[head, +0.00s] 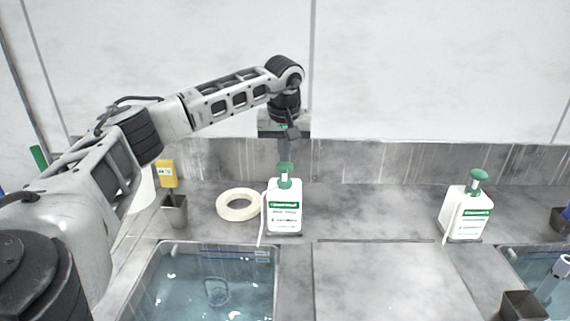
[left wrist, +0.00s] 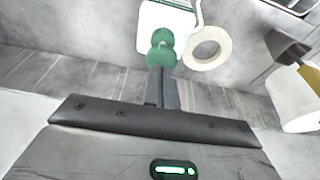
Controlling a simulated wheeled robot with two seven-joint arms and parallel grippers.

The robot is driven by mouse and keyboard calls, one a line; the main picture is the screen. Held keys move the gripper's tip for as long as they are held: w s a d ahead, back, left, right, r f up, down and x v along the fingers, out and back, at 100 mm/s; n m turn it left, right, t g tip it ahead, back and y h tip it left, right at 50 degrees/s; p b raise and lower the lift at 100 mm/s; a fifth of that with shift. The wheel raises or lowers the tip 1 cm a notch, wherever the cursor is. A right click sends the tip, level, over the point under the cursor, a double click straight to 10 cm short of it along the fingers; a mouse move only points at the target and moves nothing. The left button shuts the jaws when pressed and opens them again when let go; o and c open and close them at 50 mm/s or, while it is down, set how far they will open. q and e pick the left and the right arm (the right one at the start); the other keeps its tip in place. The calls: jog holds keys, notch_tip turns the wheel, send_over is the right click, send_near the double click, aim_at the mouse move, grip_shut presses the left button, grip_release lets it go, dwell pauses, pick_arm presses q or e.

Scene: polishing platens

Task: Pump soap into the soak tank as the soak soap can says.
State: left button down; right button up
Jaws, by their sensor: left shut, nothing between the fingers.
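A white soap can (head: 284,210) with a green label and green pump head (head: 285,169) stands behind the left water tank (head: 158,278). A similar can (head: 466,214) stands behind the right tank (head: 506,254). The label text is too small to read, so I cannot tell which is the soak soap. My left gripper (head: 287,151) points down just above the left can's pump head, shut and empty. In the left wrist view its fingers (left wrist: 161,82) meet close to the green pump head (left wrist: 160,50); contact is unclear. My right gripper is out of view.
A cream ring (head: 238,192) lies left of the near can. A yellow item (head: 167,173) stands in a grey holder (head: 175,213) farther left. A bare flat panel (head: 390,282) lies between the tanks. A dark box (head: 523,306) sits at the lower right. A wall closes off the back.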

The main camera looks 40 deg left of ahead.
pick_arm(q)
jog(key=shift+f+b, duration=0.35)
jog(key=shift+f, duration=0.8)
jog(key=shift+r, duration=0.1)
jog(key=shift+r+p, duration=0.45)
jog(key=shift+r, duration=0.95)
